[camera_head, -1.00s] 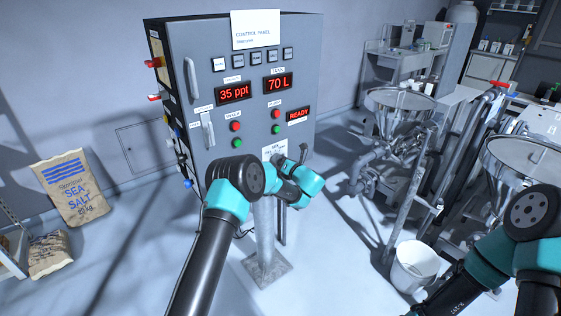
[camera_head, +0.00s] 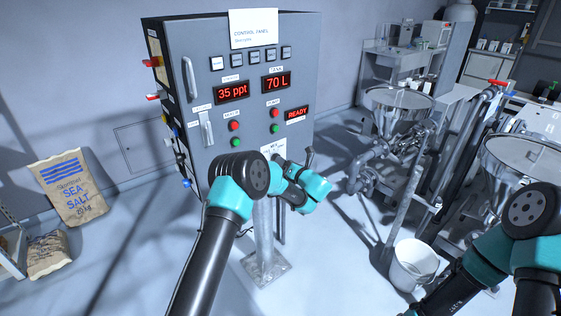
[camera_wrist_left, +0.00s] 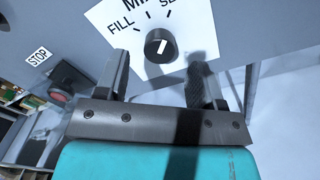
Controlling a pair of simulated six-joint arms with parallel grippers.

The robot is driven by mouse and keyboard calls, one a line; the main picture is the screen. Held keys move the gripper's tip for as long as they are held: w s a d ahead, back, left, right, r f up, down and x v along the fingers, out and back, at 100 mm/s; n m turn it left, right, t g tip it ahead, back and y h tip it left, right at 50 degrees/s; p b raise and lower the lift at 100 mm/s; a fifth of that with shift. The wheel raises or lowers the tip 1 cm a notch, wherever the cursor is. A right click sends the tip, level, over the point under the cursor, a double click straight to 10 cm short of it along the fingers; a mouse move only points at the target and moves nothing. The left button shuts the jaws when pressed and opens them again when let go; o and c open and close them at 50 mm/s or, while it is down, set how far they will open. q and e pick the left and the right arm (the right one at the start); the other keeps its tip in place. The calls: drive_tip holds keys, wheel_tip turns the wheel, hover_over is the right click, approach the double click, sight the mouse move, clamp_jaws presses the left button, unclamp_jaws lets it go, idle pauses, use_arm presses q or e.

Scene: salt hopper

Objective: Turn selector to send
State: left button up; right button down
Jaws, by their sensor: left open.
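The selector is a round black knob (camera_wrist_left: 160,46) with a white pointer line, on a white label in the left wrist view. FILL is printed on the label's left, a cut-off "MI" at the top and a cut-off "SE" on the right. The pointer leans slightly right, roughly toward the tick near "SE". My left gripper (camera_wrist_left: 159,68) is open, its fingers on either side below the knob; contact is not visible. In the head view, my left gripper (camera_head: 294,163) is at the panel's lower right, partly hidden by my wrist. My right gripper is out of view.
The grey control panel (camera_head: 210,170) has lit displays and red and green buttons. In the left wrist view, a STOP label (camera_wrist_left: 39,56) sits left of the gripper. Steel hoppers (camera_head: 398,101) and a white bucket (camera_head: 413,265) stand right.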

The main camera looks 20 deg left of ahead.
use_arm(q)
drive_tip(key=v, duration=1.3)
drive_tip(key=shift+s+d, duration=0.15)
drive_tip(key=shift+s, duration=0.05)
